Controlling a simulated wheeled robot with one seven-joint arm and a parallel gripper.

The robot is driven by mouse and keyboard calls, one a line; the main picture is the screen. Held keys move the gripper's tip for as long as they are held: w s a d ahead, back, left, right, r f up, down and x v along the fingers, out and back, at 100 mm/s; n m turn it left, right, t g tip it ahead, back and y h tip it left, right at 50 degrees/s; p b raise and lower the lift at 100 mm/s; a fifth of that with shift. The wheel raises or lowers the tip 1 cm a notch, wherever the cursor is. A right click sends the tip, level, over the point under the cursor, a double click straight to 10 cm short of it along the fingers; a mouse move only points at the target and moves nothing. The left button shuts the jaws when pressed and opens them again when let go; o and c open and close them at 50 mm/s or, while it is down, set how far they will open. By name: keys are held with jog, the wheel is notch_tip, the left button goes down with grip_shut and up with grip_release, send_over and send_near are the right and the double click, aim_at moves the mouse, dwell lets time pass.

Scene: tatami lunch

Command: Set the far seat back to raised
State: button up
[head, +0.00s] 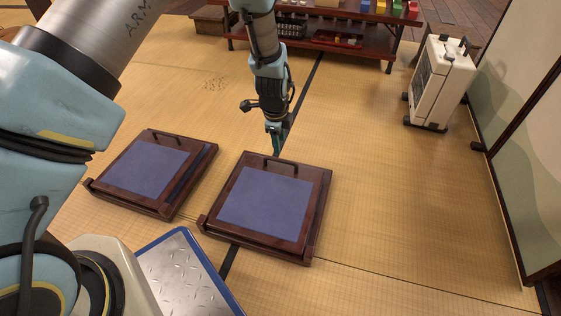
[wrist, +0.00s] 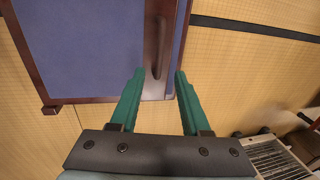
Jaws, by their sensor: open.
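Two low floor seats lie side by side on the tatami in the head view, each with a dark wood frame, a blue panel and a bar handle. Both backs look folded flat. The right seat (head: 265,202) has its handle (head: 281,164) along its upper edge. The left seat (head: 147,172) stands a small gap away. I cannot tell which is called far. My gripper (head: 276,152) points down at the right seat's handle. In the wrist view my open gripper (wrist: 160,72) has its fingers either side of the handle's (wrist: 158,48) near end; contact cannot be seen.
A low dark shelf (head: 325,47) with colored items stands at the back. A white wheeled unit (head: 440,85) stands at the right, near a painted screen (head: 520,150).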

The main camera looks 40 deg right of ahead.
aim_at(281, 160)
jog(key=f+b, duration=0.1)
jog(key=f, duration=0.2)
jog(key=d+f+b, duration=0.1)
jog(key=f, duration=0.2)
jog(key=w+f+b, duration=0.1)
jog(key=f, duration=0.1)
jog(key=shift+d+f+b, duration=0.25)
jog(key=shift+f+b, duration=0.15)
jog(key=shift+c, duration=0.3)
grip_shut()
dwell(0.6)
